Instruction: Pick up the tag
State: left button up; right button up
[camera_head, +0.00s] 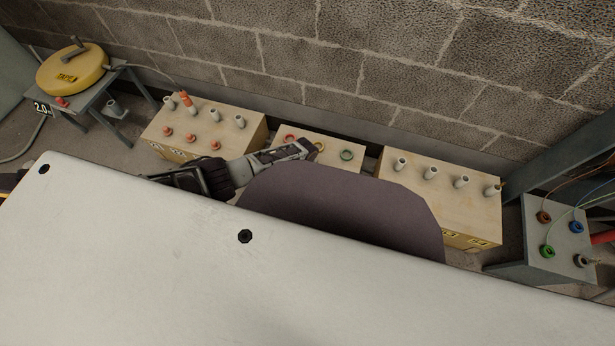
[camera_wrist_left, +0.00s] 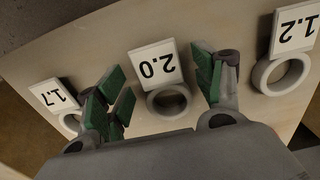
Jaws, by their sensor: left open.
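In the left wrist view, a white square tag marked 2.0 (camera_wrist_left: 157,65) sits in the middle, with a pale ring (camera_wrist_left: 168,101) beside it, on a light wooden surface. A tag marked 1.7 (camera_wrist_left: 54,95) is to the left, and a tag marked 1.2 (camera_wrist_left: 295,29) is to the right, each beside a ring. My left gripper (camera_wrist_left: 160,78) is open, its green-padded fingers on either side of the 2.0 tag in the picture; I cannot tell whether they touch it. In the head view the left gripper (camera_head: 300,150) is over the low middle block (camera_head: 318,138). My right gripper is not in view.
Wooden boxes with upright posts stand left (camera_head: 240,139) and right (camera_head: 440,205) of the middle block. A grey box with coloured rings (camera_head: 555,230) stands right. A block wall is behind.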

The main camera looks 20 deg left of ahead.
pick_arm(q)
jog(key=shift+f, duration=0.3)
jog(key=shift+c, duration=0.3)
jog(key=c, duration=1)
